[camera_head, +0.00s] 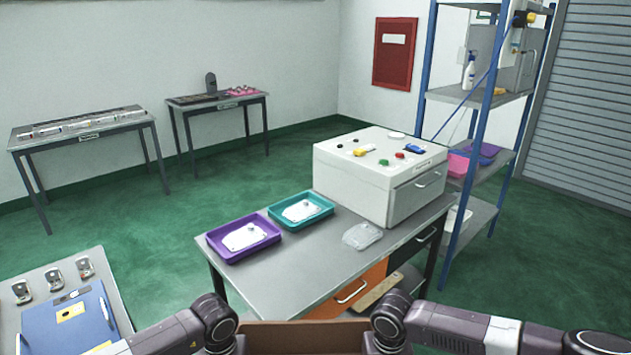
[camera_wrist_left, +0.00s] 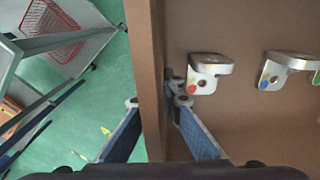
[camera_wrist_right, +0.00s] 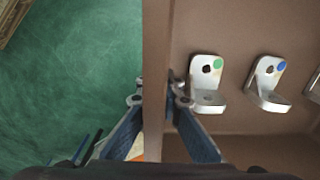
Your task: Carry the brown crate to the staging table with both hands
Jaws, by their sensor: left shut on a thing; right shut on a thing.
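The brown crate (camera_head: 300,338) shows at the bottom middle of the head view, between my two arms; most of it is cut off. In the left wrist view my left gripper (camera_wrist_left: 155,105) is shut on the crate's side wall (camera_wrist_left: 146,60), one finger on each side. In the right wrist view my right gripper (camera_wrist_right: 158,100) is shut on the opposite wall (camera_wrist_right: 156,40) the same way. Inside the crate lie metal brackets with coloured dots, such as a red-dotted one (camera_wrist_left: 208,70) and a green-dotted one (camera_wrist_right: 207,80). I cannot tell which table is the staging table.
A grey table ahead holds a purple tray (camera_head: 222,256), a teal tray (camera_head: 275,222) and a white machine (camera_head: 340,180). Two tables (camera_head: 85,140) (camera_head: 190,112) stand by the back wall. A blue-framed shelf (camera_head: 474,170) is right. Green floor is open at centre left.

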